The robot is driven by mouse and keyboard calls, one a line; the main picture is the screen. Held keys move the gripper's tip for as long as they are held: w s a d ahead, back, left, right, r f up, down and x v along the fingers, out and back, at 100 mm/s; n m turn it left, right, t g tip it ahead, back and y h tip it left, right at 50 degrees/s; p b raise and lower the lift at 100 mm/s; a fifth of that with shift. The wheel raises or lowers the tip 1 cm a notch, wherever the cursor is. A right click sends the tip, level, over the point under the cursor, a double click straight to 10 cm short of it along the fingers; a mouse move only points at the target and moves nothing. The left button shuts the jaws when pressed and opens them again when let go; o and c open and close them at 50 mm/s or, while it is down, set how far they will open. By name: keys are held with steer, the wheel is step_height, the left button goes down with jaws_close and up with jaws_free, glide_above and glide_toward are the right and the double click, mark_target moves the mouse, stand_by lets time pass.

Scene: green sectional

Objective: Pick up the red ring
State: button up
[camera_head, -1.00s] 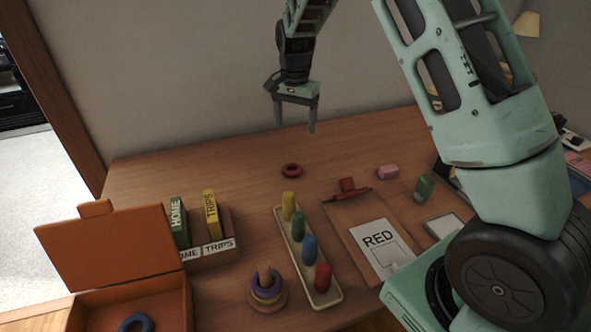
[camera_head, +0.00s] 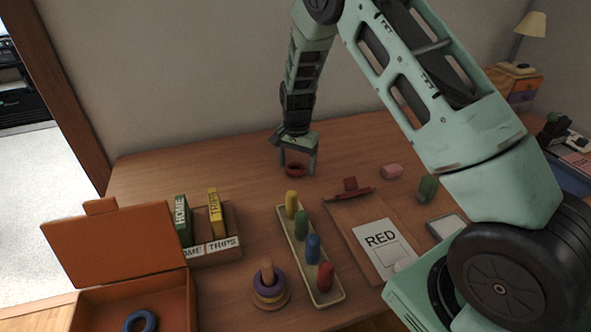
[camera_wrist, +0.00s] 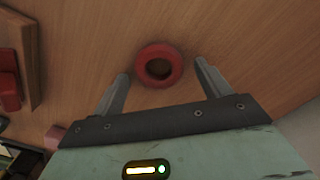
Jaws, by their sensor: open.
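The red ring (camera_head: 295,170) lies flat on the wooden desk near its back edge. In the wrist view the red ring (camera_wrist: 159,65) sits just ahead of the fingertips, roughly centred between them. My gripper (camera_head: 298,170) is open and empty, pointing down over the ring, with its fingers at either side in the head view. The wrist view also shows my gripper (camera_wrist: 160,70) with its fingers spread apart. I cannot tell exactly how far the fingertips are above the desk.
A tray of coloured pegs (camera_head: 338,296), a ring stacker (camera_head: 267,284) and a clipboard (camera_head: 352,236) stand nearer the front. An open orange box (camera_head: 115,248) holds a blue ring (camera_head: 139,321). A pink block (camera_head: 391,171) lies to the right. Bare desk surrounds the red ring.

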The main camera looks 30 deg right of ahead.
steer(key=shift+f, duration=0.1)
steer(key=shift+c, duration=0.3)
steer(key=c, duration=1)
